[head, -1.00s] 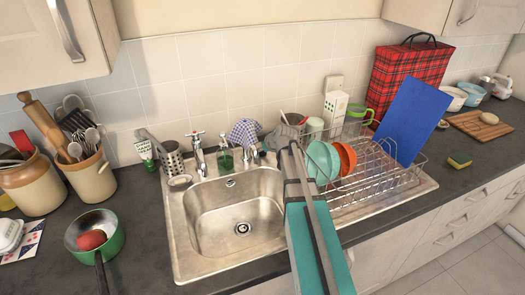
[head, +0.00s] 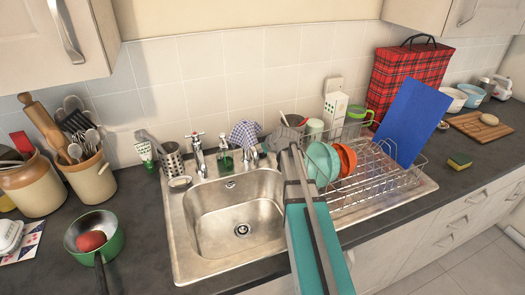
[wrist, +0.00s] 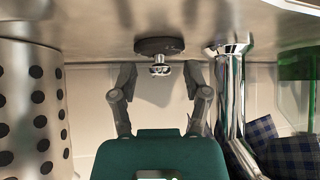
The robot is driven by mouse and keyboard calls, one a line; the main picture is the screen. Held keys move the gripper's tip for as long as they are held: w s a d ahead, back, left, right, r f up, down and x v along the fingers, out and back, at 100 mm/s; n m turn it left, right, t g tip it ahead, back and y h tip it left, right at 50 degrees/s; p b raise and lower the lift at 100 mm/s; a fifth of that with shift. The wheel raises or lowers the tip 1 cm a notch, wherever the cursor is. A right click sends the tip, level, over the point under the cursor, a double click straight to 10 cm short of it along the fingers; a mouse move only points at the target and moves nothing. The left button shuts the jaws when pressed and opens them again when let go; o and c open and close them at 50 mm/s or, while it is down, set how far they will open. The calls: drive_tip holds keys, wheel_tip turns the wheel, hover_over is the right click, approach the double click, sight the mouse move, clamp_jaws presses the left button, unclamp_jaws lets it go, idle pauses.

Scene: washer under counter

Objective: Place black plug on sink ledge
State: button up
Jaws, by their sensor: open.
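The black plug (wrist: 158,47) shows near the top middle of the wrist view. It is a dark disc lying flat against a grey metal surface, with a shiny metal knob pointing down in the picture. My gripper (wrist: 159,78) is open and empty, with one finger on each side of the knob and visible gaps to both. I cannot tell how far the fingertips are from the disc in depth. I cannot make out the plug in the head view. The steel sink (head: 180,230) has a ledge behind its basin. My teal arm reaches toward the sink's back right, hiding part of it.
A perforated steel holder (wrist: 32,105) stands close at left in the wrist view, with a chrome tap (wrist: 228,100) and checkered cloth (wrist: 280,150) at right. In the head view, a dish rack (head: 375,180) stands right of the sink and a green pan (head: 95,232) left.

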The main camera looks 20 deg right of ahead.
drive_tip(key=p+v, duration=0.8)
drive_tip(key=v, duration=0.4)
idle(1.1)
